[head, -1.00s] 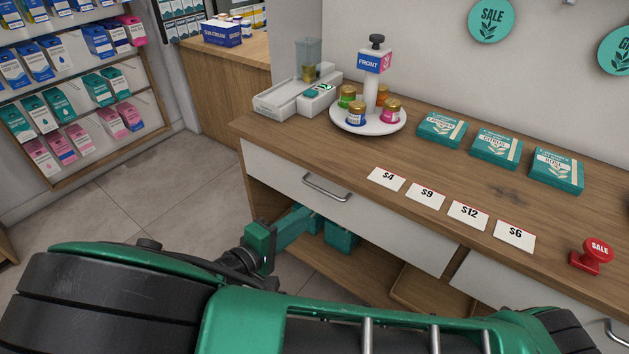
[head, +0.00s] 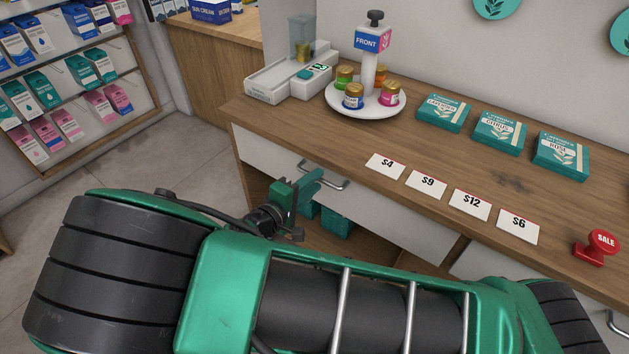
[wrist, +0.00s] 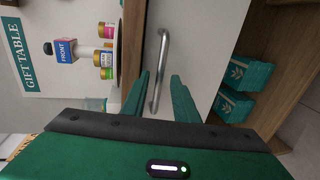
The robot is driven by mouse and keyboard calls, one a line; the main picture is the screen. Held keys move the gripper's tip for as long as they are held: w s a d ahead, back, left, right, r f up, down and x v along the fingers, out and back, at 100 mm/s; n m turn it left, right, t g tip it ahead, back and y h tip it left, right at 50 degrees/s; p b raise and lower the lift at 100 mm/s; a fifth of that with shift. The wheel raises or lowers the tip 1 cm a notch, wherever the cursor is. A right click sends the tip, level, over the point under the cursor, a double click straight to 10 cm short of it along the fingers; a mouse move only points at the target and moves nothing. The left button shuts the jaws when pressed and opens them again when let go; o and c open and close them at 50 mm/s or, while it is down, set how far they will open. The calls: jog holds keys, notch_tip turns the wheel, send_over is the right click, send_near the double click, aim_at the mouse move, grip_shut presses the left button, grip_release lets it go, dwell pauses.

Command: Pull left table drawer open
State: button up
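The left table drawer (head: 395,217) has a white front and looks shut under the wooden counter top. Its metal bar handle (head: 335,185) is near the front's left part. In the wrist view, my gripper (wrist: 160,76) is open, with green fingers on either side of the handle (wrist: 163,60). Gaps show between the bar and both fingers. I cannot tell whether the fingertips reach past the bar. The drawer front (wrist: 195,45) also shows there.
The counter top (head: 345,132) holds a round stand (head: 350,108) with jars, price cards (head: 427,184), teal boxes (head: 498,132) and a red sale stamp (head: 597,246). An open shelf with teal boxes (head: 335,220) lies below the drawer.

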jog(key=shift+w+d, duration=0.3)
grip_shut()
